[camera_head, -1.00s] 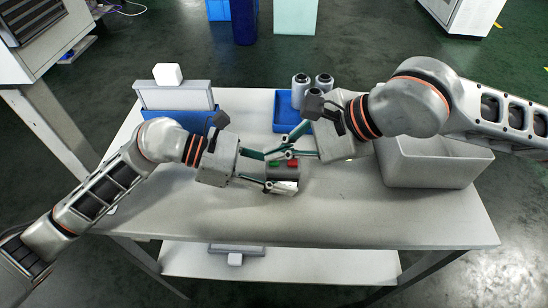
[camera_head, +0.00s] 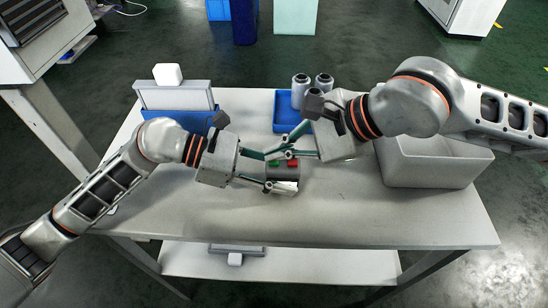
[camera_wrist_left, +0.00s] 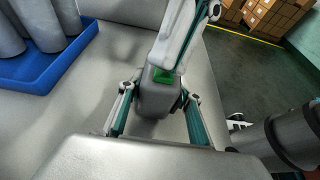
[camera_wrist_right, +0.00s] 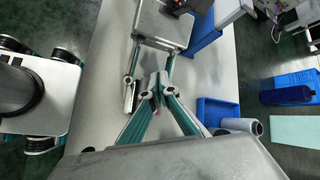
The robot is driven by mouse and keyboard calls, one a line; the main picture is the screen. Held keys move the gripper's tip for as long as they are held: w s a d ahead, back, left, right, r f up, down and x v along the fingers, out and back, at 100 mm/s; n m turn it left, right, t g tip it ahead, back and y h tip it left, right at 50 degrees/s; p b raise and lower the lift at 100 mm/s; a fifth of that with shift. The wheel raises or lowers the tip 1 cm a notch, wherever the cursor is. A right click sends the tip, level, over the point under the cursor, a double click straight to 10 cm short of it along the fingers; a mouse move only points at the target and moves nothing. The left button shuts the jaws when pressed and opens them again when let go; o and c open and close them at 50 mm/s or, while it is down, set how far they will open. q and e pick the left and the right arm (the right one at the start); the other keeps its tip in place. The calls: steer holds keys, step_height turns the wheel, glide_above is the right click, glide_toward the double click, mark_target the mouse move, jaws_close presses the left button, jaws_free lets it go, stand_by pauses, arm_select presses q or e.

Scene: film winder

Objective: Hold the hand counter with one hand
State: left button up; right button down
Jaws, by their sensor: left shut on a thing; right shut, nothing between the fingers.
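The hand counter (camera_head: 284,172) is a small grey box with a green and a red button on top, above or on the middle of the table. My left gripper (camera_head: 268,171) comes in from the left and is shut on it, one finger on each side. The left wrist view shows the counter (camera_wrist_left: 155,97) between the two fingers, its green button partly covered. My right gripper (camera_head: 284,153) is shut and empty, its fingertips right at the counter's top by the buttons.
A blue tray (camera_head: 281,126) with several grey cylinders stands at the back. A grey open box (camera_head: 430,172) stands at the right, under my right arm. A blue holder (camera_head: 178,123) with a grey panel stands at the back left. The table's front (camera_head: 330,222) is clear.

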mark_target(278, 162)
steer(key=shift+r, duration=0.55)
steer(key=shift+r, duration=0.1)
steer(key=shift+r, duration=2.4)
step_height(278, 162, up, 4)
steer(key=shift+f, duration=0.1)
steer(key=shift+f, duration=4.4)
steer(key=shift+f, duration=0.1)
